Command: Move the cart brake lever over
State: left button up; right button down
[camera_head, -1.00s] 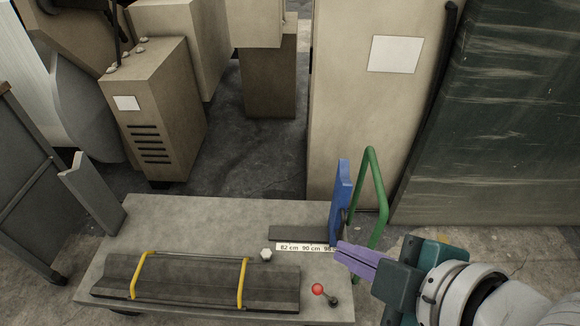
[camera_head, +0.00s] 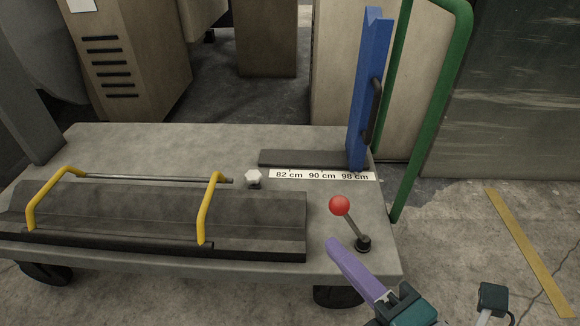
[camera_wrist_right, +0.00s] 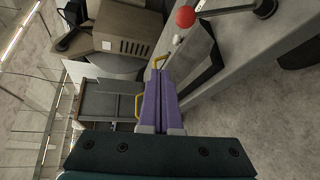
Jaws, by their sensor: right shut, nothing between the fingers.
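The cart (camera_head: 180,140) is a grey flat platform on black casters. Its brake lever (camera_head: 350,226) stands near the front right corner, a thin rod with a red ball knob (camera_head: 340,205) on a dark pivot (camera_head: 363,243). The rod tilts up to the left. My right gripper (camera_head: 331,243) has purple fingers, shut and empty, just below and in front of the lever, apart from the knob in the picture. In the right wrist view the knob (camera_wrist_right: 185,17) is at the top, beyond the fingertips (camera_wrist_right: 160,73). My left gripper is not in view.
A dark trough with yellow handles (camera_head: 211,210) lies on the cart's left part. A blue upright (camera_head: 370,90), a centimetre scale (camera_head: 320,175) and a white knob (camera_head: 253,178) sit behind the lever. A green frame (camera_head: 430,110) rises at the cart's right end. Open floor lies right.

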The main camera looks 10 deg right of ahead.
aim_at(347, 219)
notch_tip(347, 219, down, 5)
jog(key=n+b, duration=0.1)
jog(key=b, duration=0.2)
jog(key=shift+t, duration=0.4)
jog(key=b+x, duration=0.2)
jog(key=x, duration=0.1)
jog(key=b+x, duration=0.2)
jog(key=x, duration=0.1)
jog(key=b+x, duration=0.2)
jog(key=x, duration=0.2)
jog(key=shift+d+f, duration=0.2)
jog(key=shift+f, duration=0.1)
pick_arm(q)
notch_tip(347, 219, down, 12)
pick_arm(e)
jog(key=d, duration=0.1)
jog(key=d+r, duration=0.1)
jog(key=d, duration=0.2)
jog(key=shift+s+r, duration=0.15)
jog(key=shift+r, duration=0.25)
jog(key=shift+a, duration=0.1)
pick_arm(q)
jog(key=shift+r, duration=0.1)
pick_arm(e)
jog(key=shift+s, duration=0.1)
